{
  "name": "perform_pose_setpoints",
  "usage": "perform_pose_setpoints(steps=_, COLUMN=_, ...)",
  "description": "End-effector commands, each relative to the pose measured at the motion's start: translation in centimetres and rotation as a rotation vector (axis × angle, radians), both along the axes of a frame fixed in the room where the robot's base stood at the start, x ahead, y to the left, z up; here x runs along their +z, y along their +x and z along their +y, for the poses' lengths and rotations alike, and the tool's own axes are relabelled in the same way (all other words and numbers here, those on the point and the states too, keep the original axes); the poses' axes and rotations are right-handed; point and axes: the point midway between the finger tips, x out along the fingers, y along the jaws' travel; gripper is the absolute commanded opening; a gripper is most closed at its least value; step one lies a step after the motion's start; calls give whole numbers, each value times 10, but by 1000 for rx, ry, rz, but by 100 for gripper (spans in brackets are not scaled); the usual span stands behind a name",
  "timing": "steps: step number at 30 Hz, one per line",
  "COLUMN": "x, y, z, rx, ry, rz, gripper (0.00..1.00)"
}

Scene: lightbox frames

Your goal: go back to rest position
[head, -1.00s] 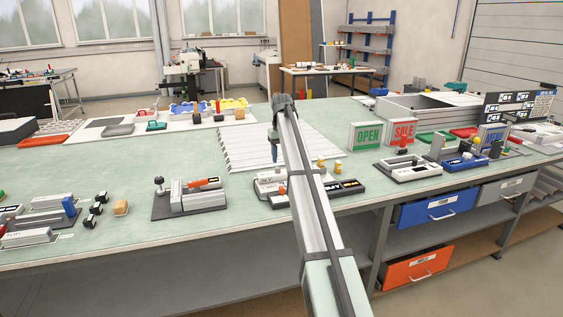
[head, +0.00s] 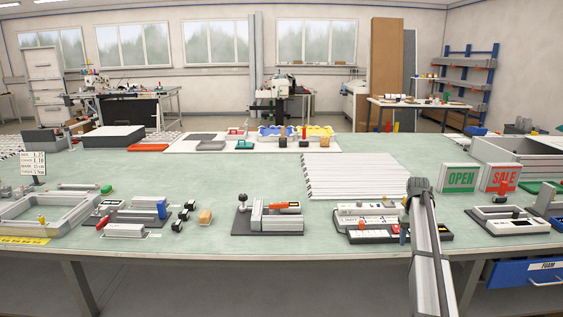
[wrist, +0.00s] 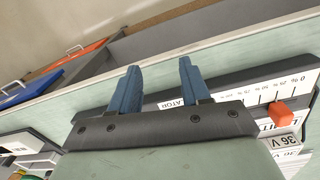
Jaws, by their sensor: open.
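My gripper (head: 404,232) hangs at the end of my arm near the table's front edge, right of centre in the head view. It is beside a dimmer or power-supply unit (head: 362,224) with a black base, partly hidden behind my arm. In the wrist view my gripper's two blue fingers (wrist: 160,85) are apart, with nothing between them. The same unit shows there with its scale, an orange slider knob and a 36 V label (wrist: 284,141).
The green table (head: 285,178) holds a clamp fixture (head: 268,217), a ribbed white panel (head: 352,176), an OPEN sign (head: 460,179) and a SALE sign (head: 499,179). A blue drawer (head: 525,272) is below right. The table's middle is fairly clear.

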Motion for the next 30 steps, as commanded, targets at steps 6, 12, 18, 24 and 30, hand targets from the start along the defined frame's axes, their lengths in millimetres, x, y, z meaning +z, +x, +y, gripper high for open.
perform_pose_setpoints(steps=6, x=-93, y=-83, z=-26, rx=-60, ry=-4, rz=42, gripper=47)
perform_pose_setpoints(steps=12, x=-170, y=-124, z=0, rx=-57, ry=11, rz=86, gripper=47)
perform_pose_setpoints(steps=18, x=-239, y=-158, z=47, rx=-32, ry=32, rz=137, gripper=47)
perform_pose_setpoints(steps=24, x=-300, y=-198, z=95, rx=-3, ry=53, rz=190, gripper=47)
perform_pose_setpoints(steps=30, x=-353, y=-247, z=141, rx=24, ry=71, rz=244, gripper=47)
